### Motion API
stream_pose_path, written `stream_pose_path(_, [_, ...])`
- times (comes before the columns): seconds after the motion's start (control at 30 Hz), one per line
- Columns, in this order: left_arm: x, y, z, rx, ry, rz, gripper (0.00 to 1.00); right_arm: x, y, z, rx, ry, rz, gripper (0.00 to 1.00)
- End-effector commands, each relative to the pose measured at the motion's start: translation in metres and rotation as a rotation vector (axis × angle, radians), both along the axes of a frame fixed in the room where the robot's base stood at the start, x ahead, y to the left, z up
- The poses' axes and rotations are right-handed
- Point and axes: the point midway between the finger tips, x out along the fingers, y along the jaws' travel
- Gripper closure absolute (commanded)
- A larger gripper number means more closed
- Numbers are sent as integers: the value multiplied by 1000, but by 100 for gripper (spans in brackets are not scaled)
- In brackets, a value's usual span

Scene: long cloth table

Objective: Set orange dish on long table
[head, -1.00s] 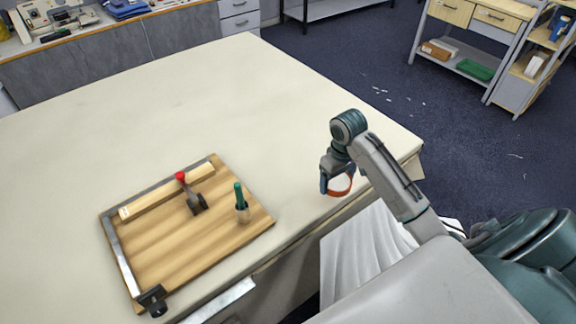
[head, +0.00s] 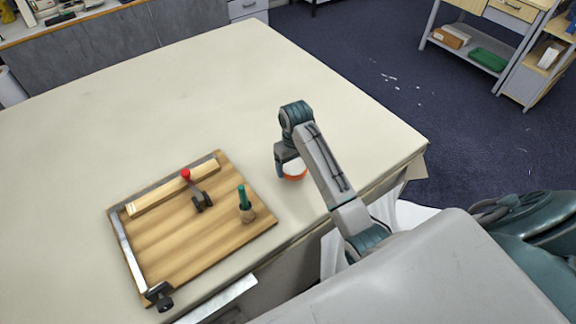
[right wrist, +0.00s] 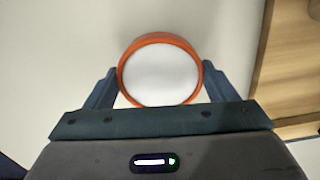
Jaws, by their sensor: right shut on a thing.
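The orange dish (right wrist: 160,72) has an orange rim and a white inside. In the right wrist view it sits between the two fingers of my right gripper (right wrist: 160,90), which is shut on it. In the head view the dish (head: 295,173) shows below the right gripper (head: 289,168), over the long table (head: 340,95) near its front edge. I cannot tell whether the dish touches the cloth. Part of the dish is hidden by the gripper and arm in the head view. My left gripper is not in view.
A wooden board (head: 200,240) with a metal edge, a red-knobbed clamp (head: 198,192) and a green-handled tool (head: 245,204) lies left of the dish. The table's middle and far part are bare. Shelves (head: 480,50) stand beyond at right.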

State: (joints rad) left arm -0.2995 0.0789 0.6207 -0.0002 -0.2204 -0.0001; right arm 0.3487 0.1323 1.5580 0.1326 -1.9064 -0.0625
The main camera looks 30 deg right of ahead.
Motion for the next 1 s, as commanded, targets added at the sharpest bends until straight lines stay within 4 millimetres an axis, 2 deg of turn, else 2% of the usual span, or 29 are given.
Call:
stream_pose_path(0.23, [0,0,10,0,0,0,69,14,17,1,0,-1,1,62])
stream_pose_path(0.43, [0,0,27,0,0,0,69,12,15,-28,-1,2,0,62])
stream_pose_path(0.57, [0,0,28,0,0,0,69,13,15,-36,-1,-1,0,62])
stream_pose_path(0.87, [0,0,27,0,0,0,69,13,15,-39,-1,-1,0,62])
stream_pose_path(0.9, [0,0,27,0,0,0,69,12,15,-40,-1,0,0,19])
stream_pose_path(1.0, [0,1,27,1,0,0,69,12,15,-40,-1,0,0,0])
